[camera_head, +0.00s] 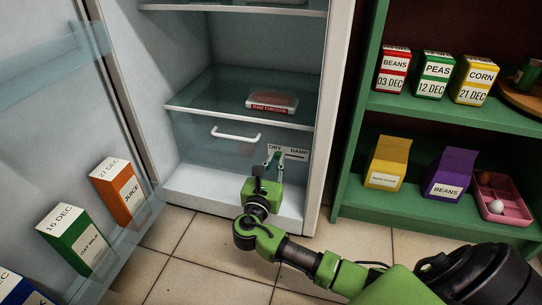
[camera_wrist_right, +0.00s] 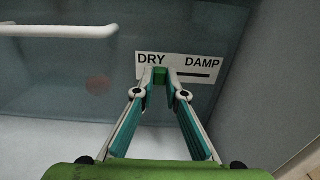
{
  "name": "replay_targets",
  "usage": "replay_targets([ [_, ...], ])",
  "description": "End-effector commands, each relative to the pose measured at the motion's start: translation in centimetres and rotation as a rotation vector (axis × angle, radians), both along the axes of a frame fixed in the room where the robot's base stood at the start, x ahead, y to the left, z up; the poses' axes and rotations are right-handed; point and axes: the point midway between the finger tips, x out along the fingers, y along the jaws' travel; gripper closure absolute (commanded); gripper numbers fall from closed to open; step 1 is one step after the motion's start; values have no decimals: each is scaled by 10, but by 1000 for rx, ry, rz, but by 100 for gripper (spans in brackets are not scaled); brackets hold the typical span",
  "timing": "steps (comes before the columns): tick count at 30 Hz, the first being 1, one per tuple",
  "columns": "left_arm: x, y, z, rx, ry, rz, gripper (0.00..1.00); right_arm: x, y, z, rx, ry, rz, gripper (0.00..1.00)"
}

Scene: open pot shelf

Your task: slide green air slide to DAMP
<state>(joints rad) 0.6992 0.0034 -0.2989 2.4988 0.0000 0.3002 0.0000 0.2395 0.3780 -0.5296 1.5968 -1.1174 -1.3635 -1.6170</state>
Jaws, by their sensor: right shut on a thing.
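The green air slide (camera_wrist_right: 160,76) sits on a white plate (camera_wrist_right: 150,60) marked DRY and DAMP on the front of the fridge drawer. In the right wrist view it is under the DRY word, at the left end of a dark slot (camera_wrist_right: 193,75) that runs under DAMP. My right gripper (camera_wrist_right: 160,80) has its fingertips on both sides of the green slide and is shut on it. In the head view my right gripper (camera_head: 273,160) reaches the plate (camera_head: 297,153), hiding the slide in part. My left gripper is not in view.
The drawer's white handle (camera_head: 236,135) is left of the plate. The fridge door stands open at left, holding a juice carton (camera_head: 120,190) and an oat milk carton (camera_head: 75,240). A raw chicken pack (camera_head: 272,102) lies on the shelf above. A green shelf (camera_head: 450,220) stands at right.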

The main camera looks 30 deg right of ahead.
Motion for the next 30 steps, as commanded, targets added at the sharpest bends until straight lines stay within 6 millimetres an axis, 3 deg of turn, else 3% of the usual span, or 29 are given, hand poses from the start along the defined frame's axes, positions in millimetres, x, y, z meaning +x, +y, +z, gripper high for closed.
replay_targets([
  [1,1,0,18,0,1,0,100,-7,-7,7,-4,9,-4,100],
  [10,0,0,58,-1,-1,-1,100,-39,-33,5,-2,7,-3,100],
  [25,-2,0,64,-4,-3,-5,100,-49,-43,0,-2,2,-6,100],
  [26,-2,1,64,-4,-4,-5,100,-49,-43,0,-2,2,-6,83],
  [27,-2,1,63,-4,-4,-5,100,-49,-43,0,-3,3,-6,73],
  [30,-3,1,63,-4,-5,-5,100,-49,-42,0,-2,2,-5,71],
])
